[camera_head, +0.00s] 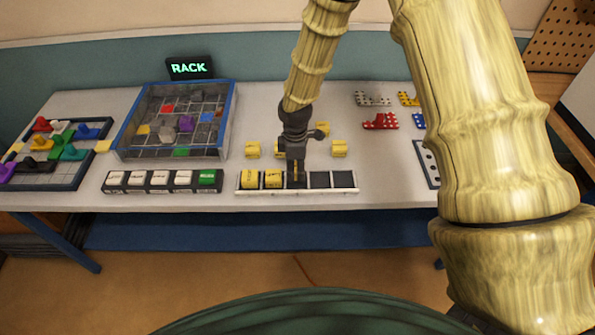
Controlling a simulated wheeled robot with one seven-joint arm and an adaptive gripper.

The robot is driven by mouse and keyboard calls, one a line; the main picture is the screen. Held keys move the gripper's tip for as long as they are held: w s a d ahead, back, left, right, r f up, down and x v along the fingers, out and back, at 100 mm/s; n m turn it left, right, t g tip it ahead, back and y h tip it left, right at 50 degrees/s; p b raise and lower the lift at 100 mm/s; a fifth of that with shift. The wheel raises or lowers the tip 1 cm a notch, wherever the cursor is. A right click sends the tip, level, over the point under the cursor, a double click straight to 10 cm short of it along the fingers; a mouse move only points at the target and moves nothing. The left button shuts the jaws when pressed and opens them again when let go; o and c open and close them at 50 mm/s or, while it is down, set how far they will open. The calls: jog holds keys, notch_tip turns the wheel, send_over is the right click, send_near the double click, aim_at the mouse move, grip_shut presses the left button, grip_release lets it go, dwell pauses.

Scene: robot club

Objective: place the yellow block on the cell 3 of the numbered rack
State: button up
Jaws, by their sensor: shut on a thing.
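The numbered rack (345,190) is a low row of dark cells with a pale front edge, on the table. Yellow blocks fill its two leftmost cells, one in the first (249,180) and one in the second (273,180). My gripper (296,172) points straight down over the third cell from the left. It is shut on a yellow block, of which only a thin sliver shows between the fingers. The gripper hides most of that block and the cell. I cannot tell if the block touches the cell floor. The two cells to the right are dark and empty.
Loose yellow blocks stand behind the rack, left (252,150) and right (339,149) of my gripper. A row of white and green keys (162,182) lies to the left, with a blue-edged clear bin (231,115) behind it. Red connectors (380,121) lie at the back right.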

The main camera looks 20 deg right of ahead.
jog(key=shift+d+f, duration=0.1)
jog(key=shift+d, duration=0.1)
jog(key=shift+f+p, duration=0.85)
jog(key=shift+f, duration=0.85)
jog(key=shift+f, duration=0.15)
jog(key=o, duration=1)
jog(key=shift+o, duration=0.2)
jog(key=shift+r+b, duration=1.8)
jog(key=shift+r, duration=4.4)
